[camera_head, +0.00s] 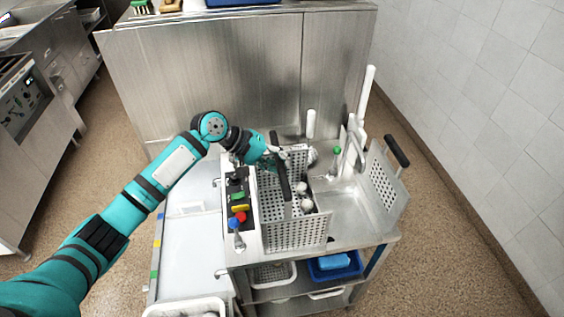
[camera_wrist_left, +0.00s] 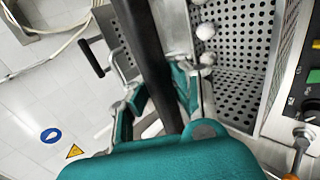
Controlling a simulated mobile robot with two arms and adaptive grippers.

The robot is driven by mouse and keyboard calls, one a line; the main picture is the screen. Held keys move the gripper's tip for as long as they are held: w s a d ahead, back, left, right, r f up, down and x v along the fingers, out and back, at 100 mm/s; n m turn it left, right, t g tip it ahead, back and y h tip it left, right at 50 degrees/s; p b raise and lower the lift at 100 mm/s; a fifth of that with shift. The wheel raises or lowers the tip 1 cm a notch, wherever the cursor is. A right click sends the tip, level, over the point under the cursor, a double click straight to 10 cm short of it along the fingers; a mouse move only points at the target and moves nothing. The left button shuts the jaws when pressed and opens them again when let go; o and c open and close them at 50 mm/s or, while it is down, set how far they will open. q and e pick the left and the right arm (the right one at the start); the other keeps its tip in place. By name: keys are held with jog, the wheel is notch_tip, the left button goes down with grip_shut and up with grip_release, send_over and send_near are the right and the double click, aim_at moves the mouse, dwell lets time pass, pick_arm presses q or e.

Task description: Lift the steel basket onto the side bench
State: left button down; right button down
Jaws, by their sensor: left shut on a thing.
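The perforated steel basket (camera_head: 294,234) sits in the metal station, and its holes also show in the wrist view (camera_wrist_left: 238,40). Several pale round items (camera_head: 306,204) lie inside it. A black bar handle (camera_head: 284,183) stands above the basket. My left gripper (camera_head: 278,157) is shut on this handle. In the wrist view the handle (camera_wrist_left: 143,45) runs between the teal fingers of the gripper (camera_wrist_left: 157,92). The fingers partly hide the basket. I cannot tell which surface is the side bench. My right gripper is not in view.
A second perforated panel (camera_head: 383,183) with a black handle (camera_head: 396,151) tilts at the right. A control box (camera_head: 240,222) with coloured knobs adjoins the basket's left side. A pale flat top (camera_head: 186,262) at left is mostly clear. A tall steel cabinet (camera_head: 230,75) stands behind.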

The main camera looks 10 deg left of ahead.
pick_arm(q)
jog(key=c, duration=1.2)
grip_release()
jog(key=shift+o, duration=0.2)
jog(key=shift+s+f, duration=0.1)
jog(key=v, duration=1.2)
